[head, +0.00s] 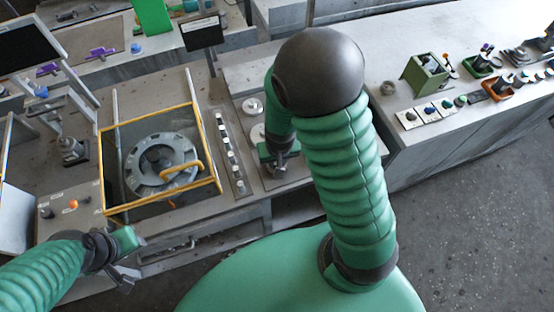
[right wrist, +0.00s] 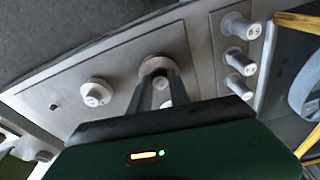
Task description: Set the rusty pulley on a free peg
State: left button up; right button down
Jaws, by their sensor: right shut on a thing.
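My right gripper (right wrist: 160,78) is shut on the rusty pulley (right wrist: 158,64), a small brownish-rimmed disc between its fingertips in the right wrist view. The pulley is over or at a grey plate (right wrist: 50,95); I cannot tell whether it touches. A pale round piece (right wrist: 95,92) sits on the plate to its left. In the head view the right gripper (head: 281,162) is low over the plate, partly behind my arm, and the pulley is not clear there. Two pale discs (head: 252,106) (head: 258,132) show on the plate. My left gripper (head: 124,276) is at lower left; its jaw state is unclear.
A row of short labelled pegs (right wrist: 240,58) stands right of the plate; it also shows in the head view (head: 231,152). Further left is a yellow-framed box (head: 150,209) around a round grey housing (head: 158,163). A bench (head: 440,60) with switches and bins stands at right.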

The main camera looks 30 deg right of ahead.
jog(key=shift+d+f, duration=0.1)
jog(key=shift+f+b, duration=0.45)
jog(key=c, duration=1.1)
grip_release()
jog(key=shift+c, duration=0.2)
jog(key=shift+r, duration=0.1)
notch_tip(320, 180, up, 8)
jog(key=p, duration=0.7)
jog(key=shift+p, duration=0.4)
jog(key=shift+f, duration=0.25)
